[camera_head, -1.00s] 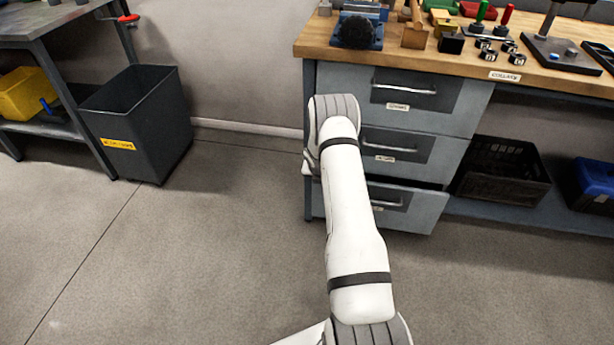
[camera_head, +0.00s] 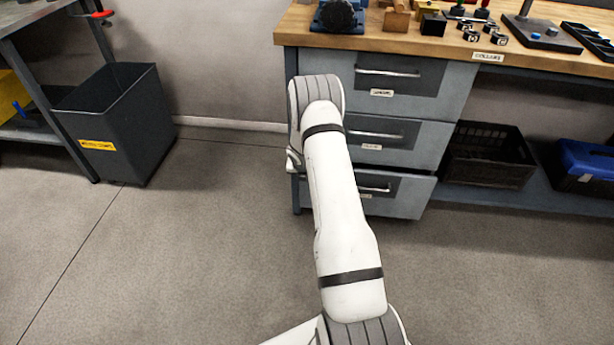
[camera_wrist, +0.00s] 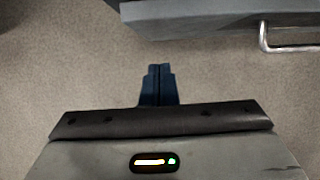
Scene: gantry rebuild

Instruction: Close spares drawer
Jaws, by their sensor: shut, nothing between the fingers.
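The grey bench cabinet has three stacked drawers with bar handles: a top drawer (camera_head: 432,80), a middle drawer (camera_head: 425,140) and a bottom drawer (camera_head: 405,203). Their labels are too small to read, so I cannot tell which is the spares drawer. A thin dark gap shows above the bottom drawer, which seems slightly out. My arm covers the drawers' left part. In the wrist view my gripper (camera_wrist: 158,70) is shut and empty over the floor. A grey drawer front (camera_wrist: 205,20) with a metal handle (camera_wrist: 264,38) lies beyond the fingertips, apart from them.
A dark bin (camera_head: 125,125) with a yellow label stands at left beside another bench. A black crate (camera_head: 487,160) and a blue box (camera_head: 585,165) sit on the lower shelf to the right. The wooden benchtop (camera_head: 400,42) carries tools. The floor before the drawers is clear.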

